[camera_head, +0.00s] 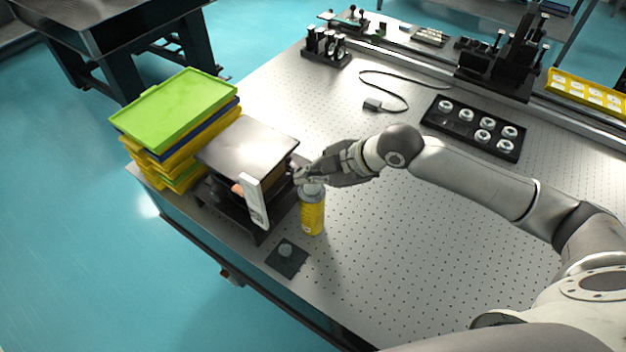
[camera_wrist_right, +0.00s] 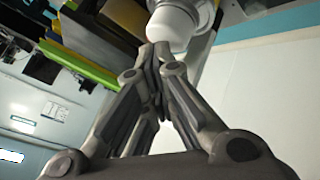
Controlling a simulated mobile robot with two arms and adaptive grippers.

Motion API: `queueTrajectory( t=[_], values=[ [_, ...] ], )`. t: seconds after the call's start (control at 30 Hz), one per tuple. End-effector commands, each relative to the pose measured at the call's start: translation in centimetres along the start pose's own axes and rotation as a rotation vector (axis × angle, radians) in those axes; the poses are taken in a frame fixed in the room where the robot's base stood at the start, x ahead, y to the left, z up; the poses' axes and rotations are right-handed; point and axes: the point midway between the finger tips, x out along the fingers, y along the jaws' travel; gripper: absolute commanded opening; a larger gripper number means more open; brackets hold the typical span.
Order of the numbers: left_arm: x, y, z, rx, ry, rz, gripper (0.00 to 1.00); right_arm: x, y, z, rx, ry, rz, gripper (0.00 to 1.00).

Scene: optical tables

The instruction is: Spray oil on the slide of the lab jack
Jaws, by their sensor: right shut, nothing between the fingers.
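A yellow spray can (camera_head: 312,214) with a grey top stands upright on the table, right of the lab jack. The lab jack has a flat dark top plate (camera_head: 248,146) and a dark base; a white upright panel (camera_head: 254,200) is at its front. My right gripper (camera_head: 302,178) is at the can's top, fingers together. In the right wrist view the shut fingertips (camera_wrist_right: 154,48) meet at the white cap (camera_wrist_right: 172,28); contact is not certain. The jack's slide is mostly hidden. My left gripper is not in view.
A stack of green, yellow and blue trays (camera_head: 180,112) stands left of the jack. A small black plate (camera_head: 286,258) lies near the front edge. A black tray of round parts (camera_head: 474,126) and a cable (camera_head: 402,88) lie behind my right arm. The table's middle is clear.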

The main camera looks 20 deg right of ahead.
Motion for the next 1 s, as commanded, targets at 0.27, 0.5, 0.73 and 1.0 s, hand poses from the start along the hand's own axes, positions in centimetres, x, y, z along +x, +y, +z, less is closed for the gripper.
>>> queueTrajectory(
  t=[0.27,0.5,0.73,1.0],
  values=[
    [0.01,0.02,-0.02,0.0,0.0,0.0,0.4,0.04,-0.09,0.06,0.001,-0.001,-0.002,0.0],
    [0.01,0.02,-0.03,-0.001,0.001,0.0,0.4,0.04,-0.09,0.07,0.001,-0.001,-0.002,0.0],
    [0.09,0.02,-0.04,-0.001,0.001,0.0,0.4,0.46,-0.41,0.39,0.001,-0.002,-0.003,0.0],
    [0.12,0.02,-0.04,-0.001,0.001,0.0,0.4,0.78,-0.75,0.7,0.002,-0.005,-0.007,0.0]
  ],
)
